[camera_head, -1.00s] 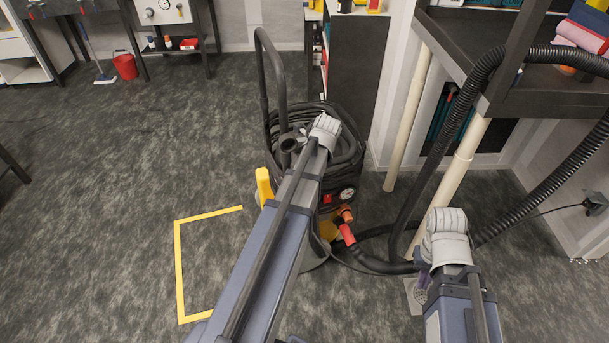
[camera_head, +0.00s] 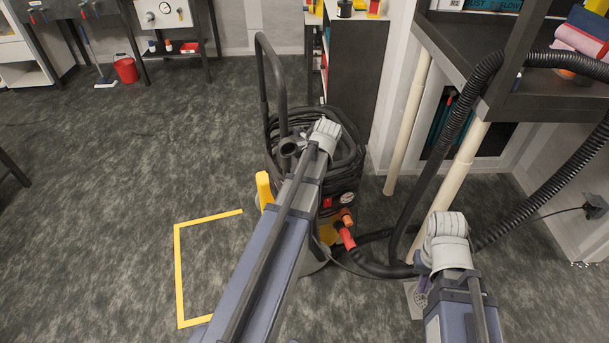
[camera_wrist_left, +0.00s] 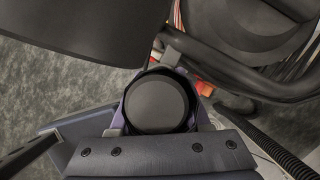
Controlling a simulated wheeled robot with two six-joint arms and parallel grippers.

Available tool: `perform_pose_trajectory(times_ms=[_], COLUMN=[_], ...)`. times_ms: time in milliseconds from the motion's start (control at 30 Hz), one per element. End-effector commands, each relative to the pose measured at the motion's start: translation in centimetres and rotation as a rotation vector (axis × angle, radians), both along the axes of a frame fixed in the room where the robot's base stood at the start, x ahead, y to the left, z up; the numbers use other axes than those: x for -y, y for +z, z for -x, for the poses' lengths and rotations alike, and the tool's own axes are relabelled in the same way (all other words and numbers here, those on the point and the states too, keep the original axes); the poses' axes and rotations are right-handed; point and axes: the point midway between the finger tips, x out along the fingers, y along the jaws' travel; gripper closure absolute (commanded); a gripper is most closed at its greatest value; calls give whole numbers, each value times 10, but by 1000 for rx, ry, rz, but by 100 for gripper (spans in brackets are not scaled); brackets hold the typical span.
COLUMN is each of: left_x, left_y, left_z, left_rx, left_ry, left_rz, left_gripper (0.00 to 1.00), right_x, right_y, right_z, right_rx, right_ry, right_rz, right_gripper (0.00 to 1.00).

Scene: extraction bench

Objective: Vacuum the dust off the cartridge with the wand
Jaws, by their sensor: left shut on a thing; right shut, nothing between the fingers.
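The vacuum (camera_head: 343,180), a dark canister with a tall handle, coiled hose on top, a gauge and a red switch, stands on the floor, partly behind my left arm. A black hose runs from its red-orange connector (camera_head: 346,232). I cannot make out the cartridge or dust.
A ribbed black hose (camera_head: 545,185) loops at the right by the dark bench (camera_head: 540,106). Pale pipes (camera_head: 462,165) stand beneath it. Yellow tape (camera_head: 180,275) marks the floor. A red bucket (camera_head: 125,70) stands far left. The floor at left is open.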

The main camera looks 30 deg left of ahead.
Motion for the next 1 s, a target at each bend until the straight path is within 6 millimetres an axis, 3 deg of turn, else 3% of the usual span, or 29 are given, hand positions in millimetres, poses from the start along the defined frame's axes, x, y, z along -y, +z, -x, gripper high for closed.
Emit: perform_pose_trajectory(times_ms=[1000], left_x=[0], left_y=[21], left_z=[0], left_rx=[0], left_ry=[0], left_rz=[0], left_gripper=[100], right_x=[0], right_y=[21], right_z=[0], right_rx=[0], right_ry=[0], right_rz=[0], right_gripper=[100])
